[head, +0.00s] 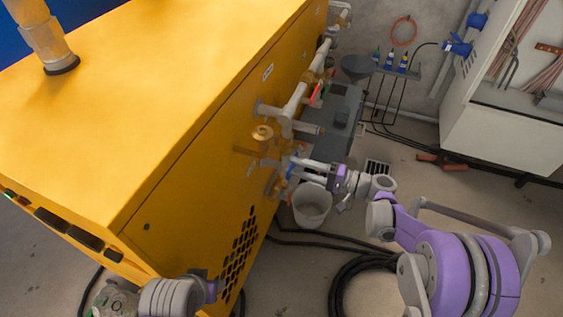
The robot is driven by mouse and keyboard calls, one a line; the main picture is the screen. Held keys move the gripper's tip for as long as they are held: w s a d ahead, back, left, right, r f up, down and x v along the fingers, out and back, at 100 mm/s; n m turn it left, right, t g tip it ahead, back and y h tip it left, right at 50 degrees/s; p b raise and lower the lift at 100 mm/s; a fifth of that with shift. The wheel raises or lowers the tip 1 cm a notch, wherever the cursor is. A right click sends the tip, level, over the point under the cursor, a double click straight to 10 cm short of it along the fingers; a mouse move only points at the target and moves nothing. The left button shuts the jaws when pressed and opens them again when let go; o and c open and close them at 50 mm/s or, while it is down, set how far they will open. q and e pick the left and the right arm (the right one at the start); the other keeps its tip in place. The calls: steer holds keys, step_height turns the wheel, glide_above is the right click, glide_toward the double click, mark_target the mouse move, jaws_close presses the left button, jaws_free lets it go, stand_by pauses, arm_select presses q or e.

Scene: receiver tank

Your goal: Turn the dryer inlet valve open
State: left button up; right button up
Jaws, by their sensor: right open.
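Grey pipework (296,98) with valves runs along the right side of the yellow machine. A red lever (317,94) shows on the upper pipe. A small blue part (291,170) shows on a lower fitting. I cannot tell for certain which is the dryer inlet valve. My right gripper (298,166) is open, its fingers pointing left at the lower fitting beside the blue part. Whether it touches is too small to tell. My left arm's end (208,290) shows at the bottom, in front of the yellow machine; its fingers cannot be made out.
The yellow machine (150,80) fills the left. A white bucket (311,206) stands on the floor below my right gripper. Black hoses (350,275) lie coiled on the floor. A stand with bottles (395,75) and a white cabinet (510,132) are at the back right.

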mark_target(291, 165)
steer(key=x, duration=0.5)
steer(key=shift+w+a, duration=0.1)
steer(key=shift+a, duration=0.05)
jaws_close()
stand_by(1.3)
